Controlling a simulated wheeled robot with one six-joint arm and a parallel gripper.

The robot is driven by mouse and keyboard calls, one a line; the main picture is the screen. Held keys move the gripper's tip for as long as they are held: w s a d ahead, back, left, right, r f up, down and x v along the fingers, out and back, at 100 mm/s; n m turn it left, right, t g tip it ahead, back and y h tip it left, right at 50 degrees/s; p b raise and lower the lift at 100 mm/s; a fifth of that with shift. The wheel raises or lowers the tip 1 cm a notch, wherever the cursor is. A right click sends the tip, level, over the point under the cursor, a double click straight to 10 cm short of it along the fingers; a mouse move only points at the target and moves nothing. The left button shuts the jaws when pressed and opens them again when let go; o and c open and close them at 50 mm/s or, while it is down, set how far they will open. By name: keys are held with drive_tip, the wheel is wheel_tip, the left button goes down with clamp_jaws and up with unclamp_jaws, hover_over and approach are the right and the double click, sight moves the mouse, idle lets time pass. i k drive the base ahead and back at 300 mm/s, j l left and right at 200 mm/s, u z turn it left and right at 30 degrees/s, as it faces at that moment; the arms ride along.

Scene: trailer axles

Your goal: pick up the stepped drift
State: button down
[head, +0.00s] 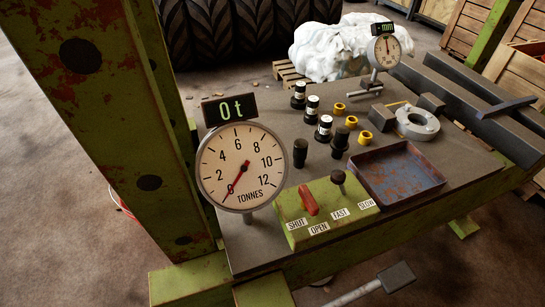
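Several small black cylindrical pieces stand upright on the grey bench top (268,135). One black piece (340,140) has a narrower top above a wider body, so it looks stepped. A plain dark piece (300,153) stands to its left. Three black pieces with pale bands stand in a row behind: a far one (298,96), a middle one (312,109) and a near one (324,129). I cannot tell for certain which is the stepped drift. Nothing is seen holding any of them. My gripper does not show in the head view.
A large TONNES dial (240,168), a "0t" display (229,108) and a green lever box (325,210) stand in front. A rusty blue tray (398,175), yellow rings (351,121), a round metal flange (416,123) and a small dial (384,52) are nearby. A green post (115,110) rises left.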

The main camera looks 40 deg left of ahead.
sight(301, 145)
drive_tip(key=l+u, duration=0.1)
drive_tip(key=u, duration=0.3)
drive_tip(key=k+u, duration=0.1)
drive_tip(key=u, duration=0.3)
drive_tip(key=k+l+u, duration=0.1)
drive_tip(key=u, duration=0.25)
drive_tip(key=l+u, duration=0.1)
drive_tip(key=u, duration=0.3)
drive_tip(key=k+j, duration=0.05)
